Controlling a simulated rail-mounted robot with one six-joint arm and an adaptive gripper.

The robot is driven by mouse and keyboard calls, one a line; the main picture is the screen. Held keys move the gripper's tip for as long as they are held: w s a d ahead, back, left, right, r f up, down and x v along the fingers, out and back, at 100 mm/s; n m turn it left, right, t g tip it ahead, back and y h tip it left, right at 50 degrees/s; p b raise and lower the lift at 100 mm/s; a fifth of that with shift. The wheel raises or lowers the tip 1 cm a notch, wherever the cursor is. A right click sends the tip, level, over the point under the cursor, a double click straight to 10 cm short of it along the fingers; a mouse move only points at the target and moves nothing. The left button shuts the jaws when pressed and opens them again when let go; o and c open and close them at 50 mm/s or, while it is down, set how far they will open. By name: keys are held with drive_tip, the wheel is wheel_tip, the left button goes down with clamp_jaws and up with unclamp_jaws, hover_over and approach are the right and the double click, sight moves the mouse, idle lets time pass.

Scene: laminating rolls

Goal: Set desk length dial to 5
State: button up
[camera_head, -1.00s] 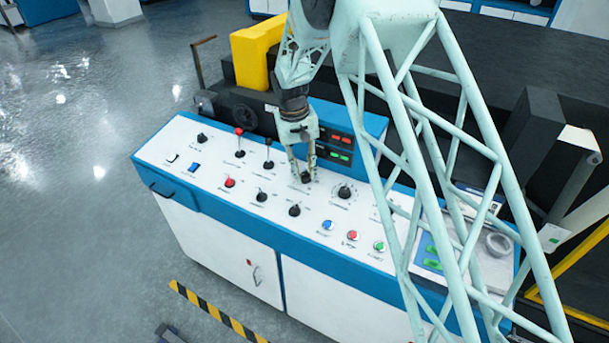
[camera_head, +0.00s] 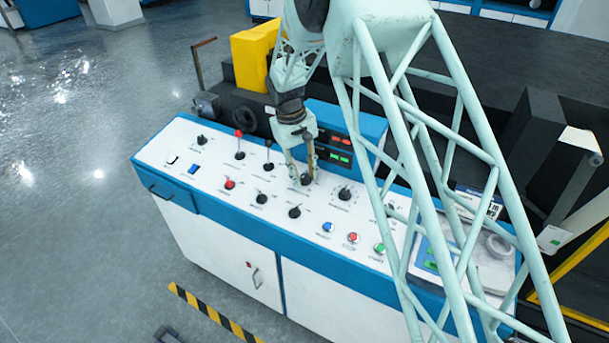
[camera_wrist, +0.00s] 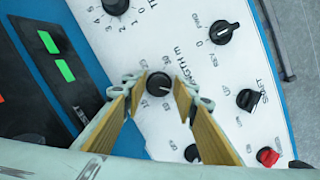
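The desk length dial (camera_wrist: 159,88) is a small round black knob on the white panel. It sits under the label "LENGTH m" in the wrist view, and its setting is too small to read. In the head view, the dial (camera_head: 306,180) is at my fingertips. My gripper (camera_wrist: 160,86) is open, with one yellow-brown finger on each side of the dial and narrow gaps visible beside it. In the head view, my gripper (camera_head: 301,180) points down at the panel. Whether the fingertips reach down around the knob is hard to tell.
The white control panel (camera_head: 262,213) has other controls close by: a larger dial (camera_head: 344,193), a black knob (camera_head: 294,212), a red-topped lever (camera_head: 239,143) and a black lever (camera_head: 268,155). A blue display box (camera_head: 367,125) with red and green readouts stands behind my gripper.

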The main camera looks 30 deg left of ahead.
drive_tip(key=shift+o, duration=0.7)
drive_tip(key=shift+r, duration=0.4)
wheel_tip(320, 180, up, 11)
drive_tip(key=a, duration=0.1)
drive_tip(key=shift+s+a, duration=0.35)
drive_tip(key=shift+s, duration=0.05)
drive_tip(key=shift+r, duration=0.1)
